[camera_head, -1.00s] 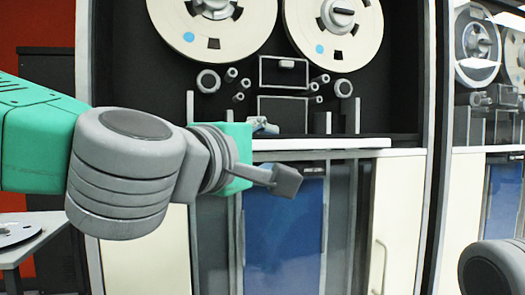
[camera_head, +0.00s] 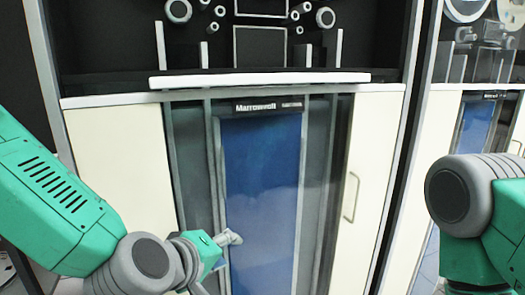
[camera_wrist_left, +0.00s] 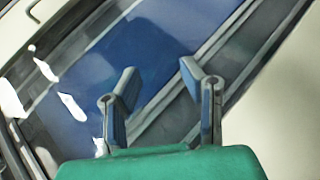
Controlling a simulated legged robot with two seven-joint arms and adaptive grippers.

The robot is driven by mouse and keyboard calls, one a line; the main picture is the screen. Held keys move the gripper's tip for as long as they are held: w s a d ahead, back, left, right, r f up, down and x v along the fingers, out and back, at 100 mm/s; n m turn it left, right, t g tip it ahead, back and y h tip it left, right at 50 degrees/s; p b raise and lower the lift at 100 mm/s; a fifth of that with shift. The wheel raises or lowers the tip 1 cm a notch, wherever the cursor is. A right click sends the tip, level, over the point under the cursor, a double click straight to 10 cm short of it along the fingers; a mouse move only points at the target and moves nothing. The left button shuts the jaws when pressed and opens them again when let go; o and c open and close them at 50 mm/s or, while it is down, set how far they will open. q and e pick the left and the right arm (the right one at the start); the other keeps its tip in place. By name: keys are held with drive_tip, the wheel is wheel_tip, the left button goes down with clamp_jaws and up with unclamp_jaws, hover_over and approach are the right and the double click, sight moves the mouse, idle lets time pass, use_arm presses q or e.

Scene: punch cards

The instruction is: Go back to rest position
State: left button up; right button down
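My left gripper (camera_head: 219,262) is low in the head view, in front of the cabinet's blue door panel (camera_head: 262,190). Its green palm shows with one grey finger pointing right; the other finger shows only in part near the bottom edge. In the left wrist view the left gripper (camera_wrist_left: 160,80) has its two fingers apart with nothing between them. The blue panel and grey frame strips lie beyond the fingers. My right arm shows at the right edge of the head view, with a grey joint and green links. Its gripper is outside the frame.
A tape cabinet stands ahead, with a white ledge (camera_head: 260,79) across it and a cream door with a handle (camera_head: 351,197) on the right. A second, similar cabinet (camera_head: 480,110) stands at the far right. The space between my arms looks clear.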

use_arm(q)
drive_tip(key=s+a+f+m+g+y+p, duration=0.1)
drive_tip(key=s+a+f+m+g, duration=0.1)
drive_tip(key=s+a+f, duration=0.45)
drive_tip(key=s+a+f+m+g+y+p, duration=0.1)
drive_tip(key=s+f+m+g, duration=0.15)
drive_tip(key=f, duration=0.75)
drive_tip(key=s+a+f+m+g+y, duration=0.1)
drive_tip(key=s+a+f, duration=0.2)
drive_tip(key=s, duration=0.3)
drive_tip(key=s+a+f+m+g+y+p, duration=0.1)
drive_tip(key=s+a+f+m+g, duration=0.1)
drive_tip(key=s+a+f, duration=0.2)
drive_tip(key=s+a+f+m+g+y+p, duration=0.1)
drive_tip(key=s+a+f+g, duration=0.1)
drive_tip(key=s+a, duration=0.4)
drive_tip(key=s+f, duration=0.1)
drive_tip(key=s, duration=0.2)
drive_tip(key=shift+a+f, duration=0.25)
drive_tip(key=shift+a, duration=0.1)
drive_tip(key=shift+w+g, duration=0.2)
drive_tip(key=shift+g, duration=0.05)
